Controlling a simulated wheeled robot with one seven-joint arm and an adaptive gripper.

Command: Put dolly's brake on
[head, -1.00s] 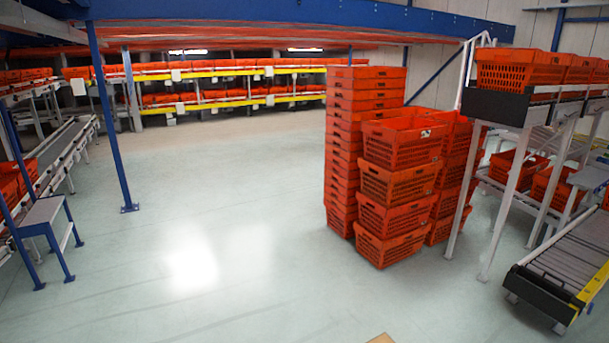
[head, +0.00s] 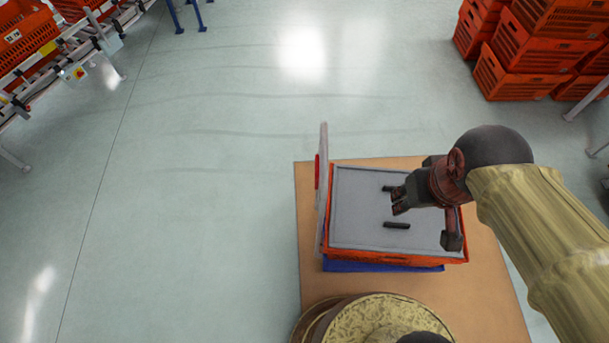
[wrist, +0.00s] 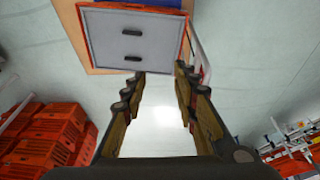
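An orange tote with a grey lid (head: 365,215) stands on a blue base (head: 385,265), perhaps the dolly, mostly hidden under the tote. A thin grey upright panel or handle (head: 323,190) rises at its left side, with a red part (head: 317,172) on it. I cannot make out a brake. Two dark handle slots mark the lid, which also shows at the top of the wrist view (wrist: 130,30). My gripper (head: 398,205) appears over the lid in the head view. In the wrist view my gripper (wrist: 158,72) is open, with nothing between its fingers.
A flat brown board (head: 308,290) lies under the blue base. Orange totes (head: 525,60) are stacked at the upper right. A conveyor with totes (head: 65,60) runs at the upper left. The floor to the left is clear.

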